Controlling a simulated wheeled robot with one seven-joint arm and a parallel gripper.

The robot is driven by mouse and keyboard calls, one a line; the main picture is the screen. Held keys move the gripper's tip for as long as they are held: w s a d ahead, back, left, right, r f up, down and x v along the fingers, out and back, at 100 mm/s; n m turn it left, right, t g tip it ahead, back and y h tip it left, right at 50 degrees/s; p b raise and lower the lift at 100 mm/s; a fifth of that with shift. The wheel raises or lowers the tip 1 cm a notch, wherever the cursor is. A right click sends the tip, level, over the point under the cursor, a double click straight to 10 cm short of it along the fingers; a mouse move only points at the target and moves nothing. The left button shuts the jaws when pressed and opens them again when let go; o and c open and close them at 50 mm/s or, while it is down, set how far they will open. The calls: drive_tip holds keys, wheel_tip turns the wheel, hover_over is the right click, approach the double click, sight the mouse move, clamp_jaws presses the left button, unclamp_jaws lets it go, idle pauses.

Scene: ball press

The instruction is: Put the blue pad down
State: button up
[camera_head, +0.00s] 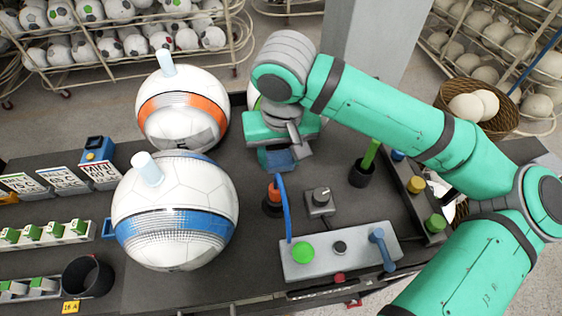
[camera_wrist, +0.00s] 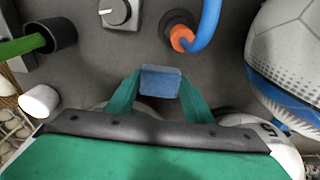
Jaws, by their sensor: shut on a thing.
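The blue pad (camera_wrist: 161,81) is a small flat block held between the two green fingers of my gripper (camera_wrist: 158,90) in the wrist view. In the head view my gripper (camera_head: 279,152) points down at the dark table, right of the two big balls, with the blue pad (camera_head: 277,160) at its tips. The fingers are shut on the pad. I cannot tell how far the pad's underside is from the table.
A ball with a blue band (camera_head: 175,229) and one with an orange band (camera_head: 183,108) stand left. In front are an orange plug (camera_head: 273,193) with a blue cable, a knob box (camera_head: 320,203) and a control panel (camera_head: 340,251). A black cup (camera_head: 361,173) holds a green stick.

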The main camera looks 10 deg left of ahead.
sight(281, 165)
drive_tip(key=shift+w+a+f, duration=0.1)
drive_tip(key=shift+w+f, duration=0.7)
drive_tip(key=shift+f, duration=0.25)
drive_tip(key=shift+w+f, duration=0.1)
drive_tip(key=shift+f, duration=1.45)
drive_tip(key=shift+f, duration=0.2)
drive_tip(key=o, duration=1)
